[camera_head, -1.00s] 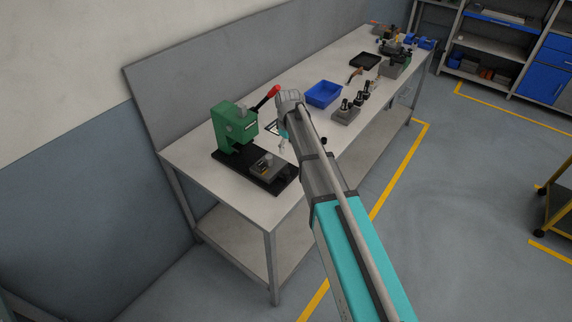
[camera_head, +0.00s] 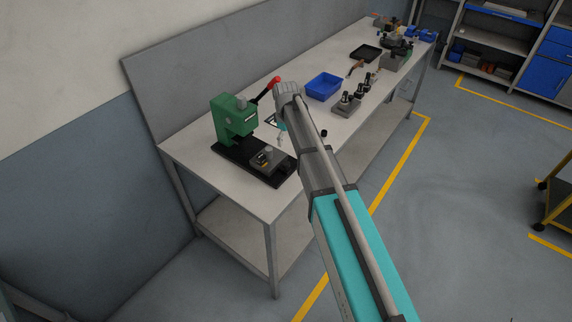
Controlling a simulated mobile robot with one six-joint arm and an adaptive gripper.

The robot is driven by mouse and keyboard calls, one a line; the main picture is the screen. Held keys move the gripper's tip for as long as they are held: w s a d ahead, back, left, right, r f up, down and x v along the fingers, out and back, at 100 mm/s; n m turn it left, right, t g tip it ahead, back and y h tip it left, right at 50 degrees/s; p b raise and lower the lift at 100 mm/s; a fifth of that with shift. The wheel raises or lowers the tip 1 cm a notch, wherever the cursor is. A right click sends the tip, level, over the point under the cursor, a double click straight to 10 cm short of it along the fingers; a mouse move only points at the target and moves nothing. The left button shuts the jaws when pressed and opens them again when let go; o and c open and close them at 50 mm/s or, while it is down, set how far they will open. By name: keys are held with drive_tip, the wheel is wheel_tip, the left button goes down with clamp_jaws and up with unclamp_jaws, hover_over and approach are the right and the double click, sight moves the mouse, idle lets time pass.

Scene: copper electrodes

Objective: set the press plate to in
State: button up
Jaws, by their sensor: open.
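A green press (camera_head: 234,117) with a red-tipped lever (camera_head: 270,87) stands at the near left end of the bench. Its black base (camera_head: 234,158) runs toward the bench's front edge. A grey press plate (camera_head: 267,160) with a small raised fixture sits on the base, toward its front end and out from under the press head. My gripper (camera_head: 281,138) is small in view, just behind and right of the plate, beside the press. It is open, and I see nothing in it. My arm hides part of the bench to its right.
A blue bin (camera_head: 323,86) stands behind my arm, with grey holders of dark cylinders (camera_head: 348,103) beside it. A black tray (camera_head: 366,53) lies farther back. Bare bench (camera_head: 190,152) shows left of the press. A grey back panel (camera_head: 190,82) rises behind.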

sight(286, 163)
drive_tip(key=shift+f+b, duration=5.85)
drive_tip(key=shift+f, duration=0.3)
